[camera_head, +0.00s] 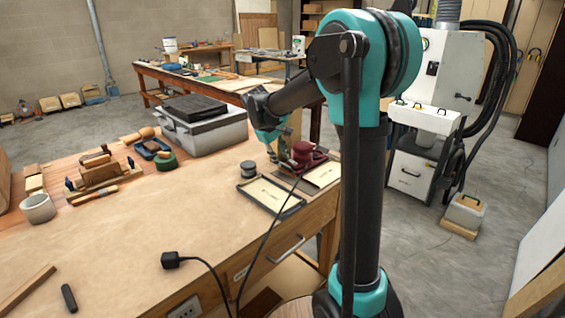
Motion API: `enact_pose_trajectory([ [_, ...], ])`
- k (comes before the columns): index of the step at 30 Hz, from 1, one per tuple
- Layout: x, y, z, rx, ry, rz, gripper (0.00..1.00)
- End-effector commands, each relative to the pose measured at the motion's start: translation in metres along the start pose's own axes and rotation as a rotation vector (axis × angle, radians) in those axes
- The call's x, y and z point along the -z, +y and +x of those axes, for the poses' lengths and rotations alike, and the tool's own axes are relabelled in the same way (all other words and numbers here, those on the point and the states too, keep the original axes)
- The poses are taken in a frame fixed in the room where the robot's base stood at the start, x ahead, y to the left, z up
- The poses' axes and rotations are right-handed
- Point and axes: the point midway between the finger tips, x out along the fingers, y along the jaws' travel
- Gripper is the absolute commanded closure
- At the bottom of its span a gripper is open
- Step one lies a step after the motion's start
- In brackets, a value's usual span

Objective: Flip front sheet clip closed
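A dark red sander (301,156) sits at the right edge of the workbench, beside two flat labelled trays. A black cable runs from near it across the bench top. Its front sheet clip is too small to make out. My gripper (285,140) is at the end of my teal and black arm, just above and to the left of the sander. The fingers are small and partly hidden, so I cannot tell whether they are open or touching the sander.
The near tray (270,195) and the right tray (323,174) lie near the bench edge. Small grey discs (248,170) stand beside them. A grey toolbox (201,128) is behind left. A black plug (170,260) lies in front. The middle of the bench is clear.

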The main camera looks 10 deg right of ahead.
Motion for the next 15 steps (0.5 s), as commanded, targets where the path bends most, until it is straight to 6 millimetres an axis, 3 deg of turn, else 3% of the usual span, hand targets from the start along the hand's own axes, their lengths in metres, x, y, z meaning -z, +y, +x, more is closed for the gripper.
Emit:
enact_pose_trajectory([
  [6,0.0,0.0,0.023,0.0,0.0,0.001,0.72],
  [15,0.0,0.0,0.028,0.0,0.0,0.0,0.72],
])
